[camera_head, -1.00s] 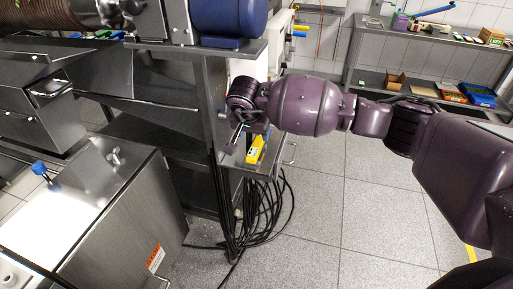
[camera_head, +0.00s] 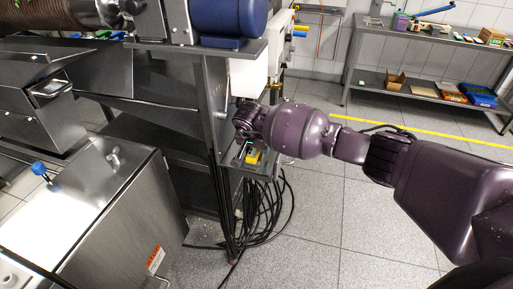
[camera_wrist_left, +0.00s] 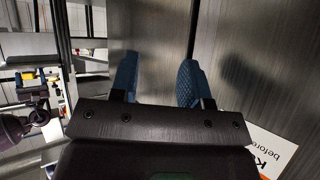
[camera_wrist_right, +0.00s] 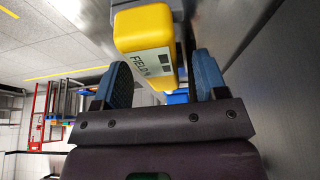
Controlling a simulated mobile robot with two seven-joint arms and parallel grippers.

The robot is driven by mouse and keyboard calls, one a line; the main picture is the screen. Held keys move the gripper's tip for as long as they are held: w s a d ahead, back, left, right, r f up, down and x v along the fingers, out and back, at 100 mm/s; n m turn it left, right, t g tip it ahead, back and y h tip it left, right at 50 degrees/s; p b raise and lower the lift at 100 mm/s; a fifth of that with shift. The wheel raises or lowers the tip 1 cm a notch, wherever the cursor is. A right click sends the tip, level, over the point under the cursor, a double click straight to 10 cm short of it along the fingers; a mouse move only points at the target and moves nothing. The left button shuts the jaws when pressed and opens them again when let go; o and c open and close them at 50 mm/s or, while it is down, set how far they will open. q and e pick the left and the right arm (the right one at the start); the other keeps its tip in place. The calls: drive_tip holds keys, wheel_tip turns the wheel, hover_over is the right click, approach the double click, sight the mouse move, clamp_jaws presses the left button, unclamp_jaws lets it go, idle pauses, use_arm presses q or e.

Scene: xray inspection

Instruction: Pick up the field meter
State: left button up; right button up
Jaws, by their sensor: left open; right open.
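The field meter (camera_head: 254,156) is a yellow block on the small metal shelf beside the cabinet. In the right wrist view the meter (camera_wrist_right: 143,28) shows its yellow end and a pale, lettered face. My right gripper (camera_wrist_right: 163,80) is open, its blue fingertips on either side of the meter's lower part in that picture. I cannot tell if either finger touches it. In the head view my right gripper (camera_head: 240,150) is at the meter, partly hidden by its own wrist. My left gripper (camera_wrist_left: 158,80) is open and empty, facing a bare metal surface; the head view does not show it.
Black cables (camera_head: 265,210) hang below the small shelf (camera_head: 232,164). A steel cabinet (camera_head: 110,225) with a blue knob stands at the left front. A blue motor (camera_head: 229,18) sits above the shelf. A rack (camera_head: 420,45) stands at the back right.

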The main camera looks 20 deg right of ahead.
drive_tip(key=shift+c, duration=0.3)
drive_tip(key=c, duration=0.7)
drive_tip(key=shift+c, duration=1.6)
drive_tip(key=shift+d+r, duration=0.1)
drive_tip(key=shift+d+r, duration=0.1)
drive_tip(key=shift+r, duration=0.1)
drive_tip(key=r, duration=0.6)
drive_tip(key=shift+s+d+r+b, duration=0.25)
drive_tip(key=shift+d+b, duration=0.05)
drive_tip(key=shift+d, duration=0.05)
drive_tip(key=s+d+b, duration=0.1)
drive_tip(key=s+d, duration=0.9)
drive_tip(key=d, duration=0.5)
drive_tip(key=shift+s+d, duration=0.3)
